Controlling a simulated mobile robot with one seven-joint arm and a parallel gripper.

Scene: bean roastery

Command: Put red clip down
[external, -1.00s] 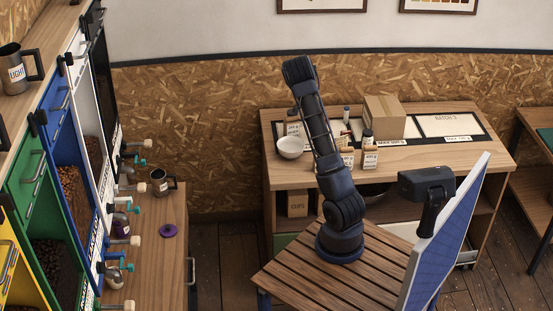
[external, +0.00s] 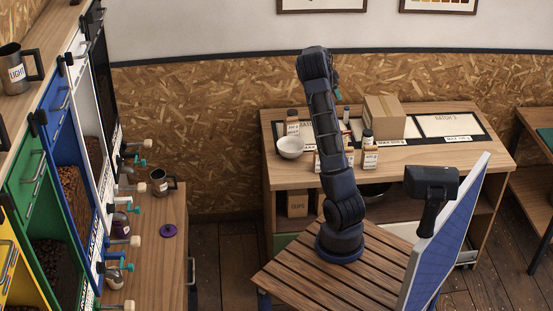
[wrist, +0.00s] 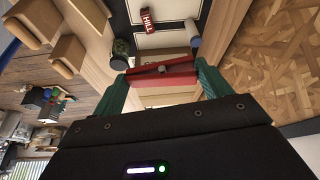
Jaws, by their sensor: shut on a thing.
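My gripper (wrist: 162,78), with green fingers, is shut on a red clip (wrist: 150,82) in the wrist view. The clip spans the gap between the two fingertips. In the external view my gripper is mostly hidden behind my raised arm, and the clip cannot be made out there. A second red piece (wrist: 150,16), lettered HILL, lies apart beyond the held clip in the wrist view. I cannot tell from these frames how high the clip is above the table.
The wooden table (external: 420,155) holds a white bowl (external: 290,147), a cardboard box (external: 384,116), several small bottles and labelled packets, and dark-bordered mats. The box stands right of my arm. The white mat area labelled BATCH 3 (external: 449,125) is bare.

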